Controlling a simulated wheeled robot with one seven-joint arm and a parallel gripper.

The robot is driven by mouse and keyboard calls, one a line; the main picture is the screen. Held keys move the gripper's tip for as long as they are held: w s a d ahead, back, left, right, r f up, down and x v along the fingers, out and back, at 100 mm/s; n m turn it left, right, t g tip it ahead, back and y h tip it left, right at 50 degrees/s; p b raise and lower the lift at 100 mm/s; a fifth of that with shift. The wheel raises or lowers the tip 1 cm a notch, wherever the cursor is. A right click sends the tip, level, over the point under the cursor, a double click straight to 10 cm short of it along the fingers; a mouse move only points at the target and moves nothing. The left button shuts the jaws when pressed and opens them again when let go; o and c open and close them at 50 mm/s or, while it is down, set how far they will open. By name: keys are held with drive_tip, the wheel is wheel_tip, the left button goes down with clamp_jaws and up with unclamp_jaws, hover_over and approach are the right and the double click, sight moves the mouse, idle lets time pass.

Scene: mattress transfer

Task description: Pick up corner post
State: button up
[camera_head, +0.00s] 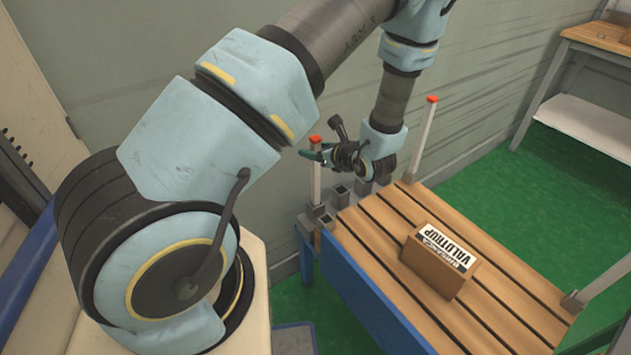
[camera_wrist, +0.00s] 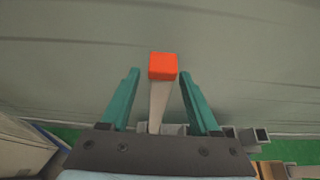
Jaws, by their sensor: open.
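A pale upright corner post with a red-orange cap (camera_head: 315,180) stands at the near left corner of the slatted table. My gripper (camera_head: 313,154) is beside its upper part, just below the cap. In the wrist view the post (camera_wrist: 158,105) and its orange cap lie between the two teal fingers of my gripper (camera_wrist: 158,75), with a gap on each side. The gripper is open and holds nothing. A second capped post (camera_head: 424,137) stands upright at the far corner. A third post (camera_head: 605,276) shows at the right.
The wooden slatted table (camera_head: 395,208) has a blue side and carries a labelled box (camera_head: 437,265). Grey square sockets (camera_head: 341,195) sit along its back edge. A wall is close behind. Another bench (camera_head: 597,38) stands at the upper right over green floor.

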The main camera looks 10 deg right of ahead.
clamp_jaws()
idle(0.4)
idle(0.9)
